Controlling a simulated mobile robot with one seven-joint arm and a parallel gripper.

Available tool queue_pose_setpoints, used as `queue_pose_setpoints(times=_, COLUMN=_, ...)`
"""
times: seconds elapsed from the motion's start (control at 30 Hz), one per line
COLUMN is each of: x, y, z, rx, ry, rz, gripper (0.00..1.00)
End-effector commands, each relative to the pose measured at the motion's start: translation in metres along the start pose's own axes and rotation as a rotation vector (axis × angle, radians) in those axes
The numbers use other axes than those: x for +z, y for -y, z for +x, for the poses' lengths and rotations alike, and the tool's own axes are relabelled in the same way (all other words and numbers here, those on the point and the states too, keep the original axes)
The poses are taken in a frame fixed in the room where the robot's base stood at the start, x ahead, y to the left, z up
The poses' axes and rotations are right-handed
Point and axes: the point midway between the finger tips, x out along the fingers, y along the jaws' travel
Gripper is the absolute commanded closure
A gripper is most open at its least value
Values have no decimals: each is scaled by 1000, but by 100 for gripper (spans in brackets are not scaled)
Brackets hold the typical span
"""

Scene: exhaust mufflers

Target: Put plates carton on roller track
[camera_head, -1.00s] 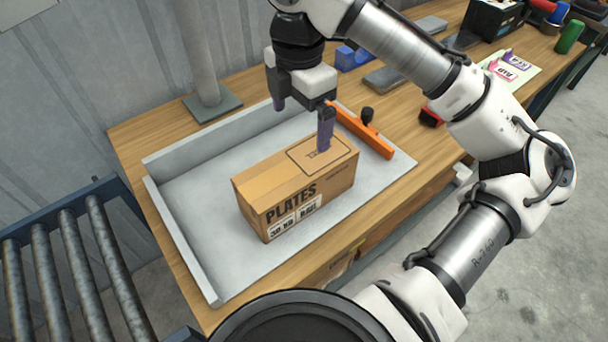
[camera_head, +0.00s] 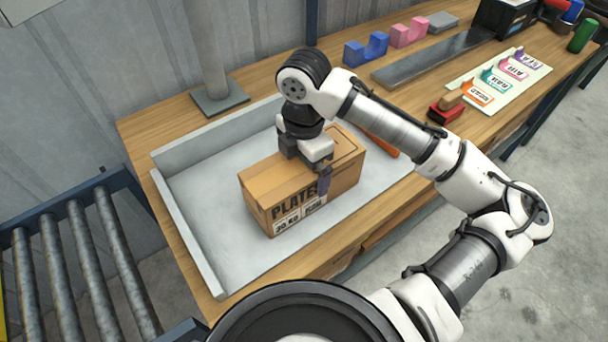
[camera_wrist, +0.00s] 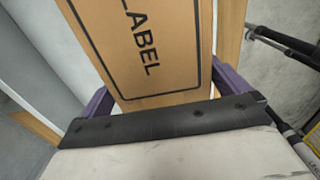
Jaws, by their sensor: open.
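The plates carton (camera_head: 268,196) is a brown cardboard box marked PLATES and 20 KG. It stands upright in a grey metal tray (camera_head: 193,232) on the wooden bench. My gripper (camera_head: 308,170) is over the carton with its jaws open, one finger down in front of the carton's printed face. In the wrist view the carton's top (camera_wrist: 150,50), marked LABEL, lies between the two purple fingers; the far finger is hidden in the head view. The roller track (camera_head: 95,255) is at the lower left, with bare grey rollers in a dark blue frame.
The tray has a raised back wall and left wall (camera_head: 185,228). A grey post (camera_head: 204,55) stands behind it. An orange tool (camera_head: 382,145) lies partly hidden behind my arm. Blue (camera_head: 366,49) and pink holders (camera_head: 409,32) and a label board (camera_head: 500,78) are farther right.

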Motion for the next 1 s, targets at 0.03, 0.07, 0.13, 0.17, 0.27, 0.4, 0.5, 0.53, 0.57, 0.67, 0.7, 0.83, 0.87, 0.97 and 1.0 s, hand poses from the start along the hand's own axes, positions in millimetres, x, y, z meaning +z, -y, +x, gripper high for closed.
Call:
queue_pose_setpoints(times=0.03, x=0, y=0, z=1, rx=0, ry=0, rz=0, gripper=0)
queue_pose_setpoints(times=0.07, x=0, y=0, z=1, rx=0, ry=0, rz=0, gripper=0)
queue_pose_setpoints(times=0.13, x=0, y=0, z=1, rx=1, ry=0, rz=0, gripper=0)
queue_pose_setpoints(times=0.17, x=0, y=0, z=1, rx=1, ry=0, rz=0, gripper=0)
queue_pose_setpoints(times=0.27, x=0, y=0, z=1, rx=0, ry=0, rz=0, gripper=7)
queue_pose_setpoints(times=0.4, x=0, y=0, z=1, rx=0, ry=0, rz=0, gripper=25)
queue_pose_setpoints(times=0.5, x=0, y=0, z=1, rx=0, ry=0, rz=0, gripper=38)
queue_pose_setpoints(times=0.53, x=0, y=0, z=1, rx=0, ry=0, rz=0, gripper=42)
queue_pose_setpoints(times=0.57, x=0, y=0, z=1, rx=0, ry=0, rz=0, gripper=46)
queue_pose_setpoints(times=0.67, x=0, y=0, z=1, rx=0, ry=0, rz=0, gripper=59)
queue_pose_setpoints(times=0.7, x=0, y=0, z=1, rx=0, ry=0, rz=0, gripper=64)
queue_pose_setpoints(times=0.83, x=0, y=0, z=0, rx=2, ry=1, rz=1, gripper=71)
queue_pose_setpoints(times=0.87, x=0, y=0, z=0, rx=2, ry=1, rz=1, gripper=71)
queue_pose_setpoints(times=0.97, x=0, y=0, z=-1, rx=2, ry=1, rz=1, gripper=71)
queue_pose_setpoints(times=1.0, x=0, y=0, z=-2, rx=2, ry=1, rz=1, gripper=71)
